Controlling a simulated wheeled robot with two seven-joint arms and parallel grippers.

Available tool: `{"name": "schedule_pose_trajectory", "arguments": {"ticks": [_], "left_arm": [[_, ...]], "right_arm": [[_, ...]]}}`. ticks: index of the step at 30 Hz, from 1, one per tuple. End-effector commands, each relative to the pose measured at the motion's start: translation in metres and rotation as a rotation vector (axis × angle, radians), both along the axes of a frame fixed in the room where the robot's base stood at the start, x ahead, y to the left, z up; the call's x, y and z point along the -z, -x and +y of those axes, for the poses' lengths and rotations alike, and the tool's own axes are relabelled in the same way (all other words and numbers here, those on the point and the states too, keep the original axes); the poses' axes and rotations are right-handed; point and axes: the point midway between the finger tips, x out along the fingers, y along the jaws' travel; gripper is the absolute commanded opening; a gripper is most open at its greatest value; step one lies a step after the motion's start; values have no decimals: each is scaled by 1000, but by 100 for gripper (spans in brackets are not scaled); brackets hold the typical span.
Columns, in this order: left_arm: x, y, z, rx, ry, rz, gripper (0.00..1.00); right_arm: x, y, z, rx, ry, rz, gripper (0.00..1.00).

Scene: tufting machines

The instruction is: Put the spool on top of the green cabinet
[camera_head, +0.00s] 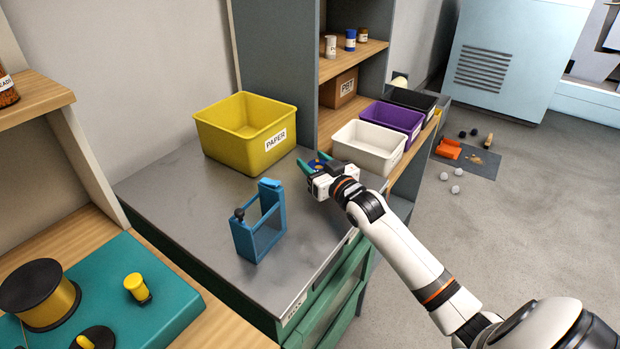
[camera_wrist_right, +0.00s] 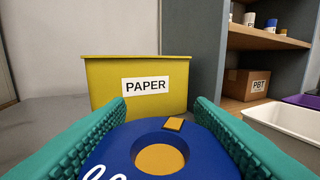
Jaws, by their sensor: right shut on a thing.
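My right gripper (camera_head: 314,163) has teal fingers and is shut on a blue spool with an orange centre and white lettering. The spool (camera_wrist_right: 205,150) fills the lower middle of the right wrist view, between the fingers, and its lower part is cut off by the frame. In the head view it is a small blue patch, mostly hidden by the gripper. The green cabinet has a grey top (camera_head: 200,215) and green drawer fronts at the right. The gripper is over the right side of this top; I cannot tell whether the spool touches it. My left gripper is not in view.
A yellow PAPER bin (camera_head: 235,135) stands at the back of the top, and a blue frame (camera_head: 262,228) stands nearer the front. White (camera_head: 368,150) and purple (camera_head: 395,124) bins are on the right shelf. A black-and-yellow spool (camera_head: 40,295) is at lower left.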

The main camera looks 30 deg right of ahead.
Motion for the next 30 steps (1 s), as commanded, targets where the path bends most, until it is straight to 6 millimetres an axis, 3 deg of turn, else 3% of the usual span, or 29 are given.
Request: {"name": "schedule_pose_trajectory", "arguments": {"ticks": [9,20,21,24,30], "left_arm": [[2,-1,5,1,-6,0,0],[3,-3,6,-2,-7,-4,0],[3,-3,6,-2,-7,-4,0],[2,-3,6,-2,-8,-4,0],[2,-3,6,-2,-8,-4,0]], "right_arm": [[38,0,0,0,0,-1,26],[42,0,1,-1,1,-1,26],[42,0,0,-1,1,0,52],[42,0,1,-1,1,0,68],[42,0,1,-1,1,-1,70]]}}
